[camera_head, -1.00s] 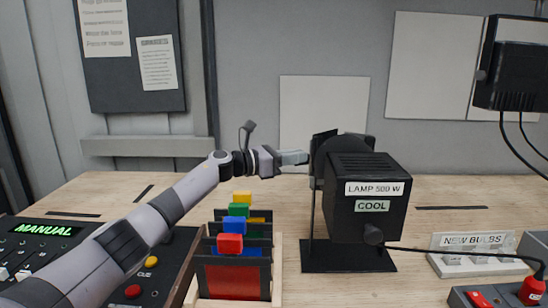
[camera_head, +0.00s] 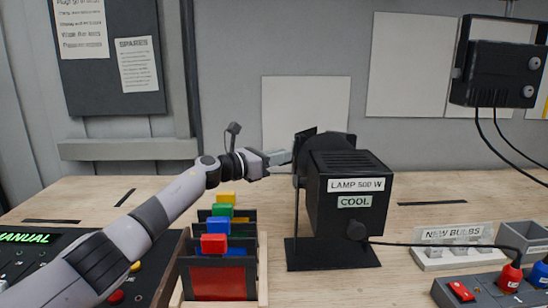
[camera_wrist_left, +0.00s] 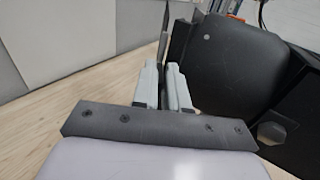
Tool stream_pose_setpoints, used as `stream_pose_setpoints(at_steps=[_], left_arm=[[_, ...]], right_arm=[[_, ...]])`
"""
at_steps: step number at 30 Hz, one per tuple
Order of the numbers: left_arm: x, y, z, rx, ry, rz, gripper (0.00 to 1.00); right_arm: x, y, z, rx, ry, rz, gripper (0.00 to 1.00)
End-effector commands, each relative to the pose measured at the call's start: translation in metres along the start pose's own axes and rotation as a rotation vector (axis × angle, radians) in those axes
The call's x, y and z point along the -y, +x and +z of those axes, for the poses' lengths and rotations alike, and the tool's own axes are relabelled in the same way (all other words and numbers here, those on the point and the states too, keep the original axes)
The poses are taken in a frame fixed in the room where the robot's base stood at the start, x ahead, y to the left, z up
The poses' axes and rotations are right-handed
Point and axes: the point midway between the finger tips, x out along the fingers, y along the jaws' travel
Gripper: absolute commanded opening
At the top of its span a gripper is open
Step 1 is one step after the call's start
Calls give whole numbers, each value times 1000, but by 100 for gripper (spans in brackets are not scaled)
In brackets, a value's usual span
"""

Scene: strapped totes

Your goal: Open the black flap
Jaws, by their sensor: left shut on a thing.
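The black lamp (camera_head: 345,200) stands on a black base plate on the bench, labelled "LAMP 500 W" and "COOL". The black flap (camera_head: 302,142) is a thin dark plate at the lamp's left front end, standing roughly upright. My left gripper (camera_head: 284,157) is at this end, shut on the flap's edge. In the left wrist view the pale fingers (camera_wrist_left: 165,88) are close together with the thin dark flap (camera_wrist_left: 163,42) between them. A large black panel of the lamp (camera_wrist_left: 235,62) is just right of the fingers. My right gripper is not in view.
A wooden rack (camera_head: 263,270) with coloured, tabbed dark frames stands below my left arm. A control panel (camera_head: 45,260) is at the left. A black cable (camera_head: 440,244) runs right from the lamp. The new bulbs holder (camera_head: 450,258) and a plug box (camera_head: 475,290) stand at the right.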

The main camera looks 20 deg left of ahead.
Motion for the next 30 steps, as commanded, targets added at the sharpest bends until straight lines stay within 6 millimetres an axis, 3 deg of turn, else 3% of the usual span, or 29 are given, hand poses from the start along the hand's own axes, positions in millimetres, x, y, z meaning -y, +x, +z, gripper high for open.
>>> stream_pose_setpoints(at_steps=[7,8,9,20,30], left_arm=[[-1,0,0,1,0,1,0],[-1,0,0,1,0,1,23],[-1,0,0,1,0,1,34],[-1,-2,0,0,0,1,34],[-1,-29,-1,-1,1,2,34]], right_arm=[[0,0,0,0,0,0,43],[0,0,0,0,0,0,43],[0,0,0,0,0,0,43],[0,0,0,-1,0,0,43],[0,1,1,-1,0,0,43]])
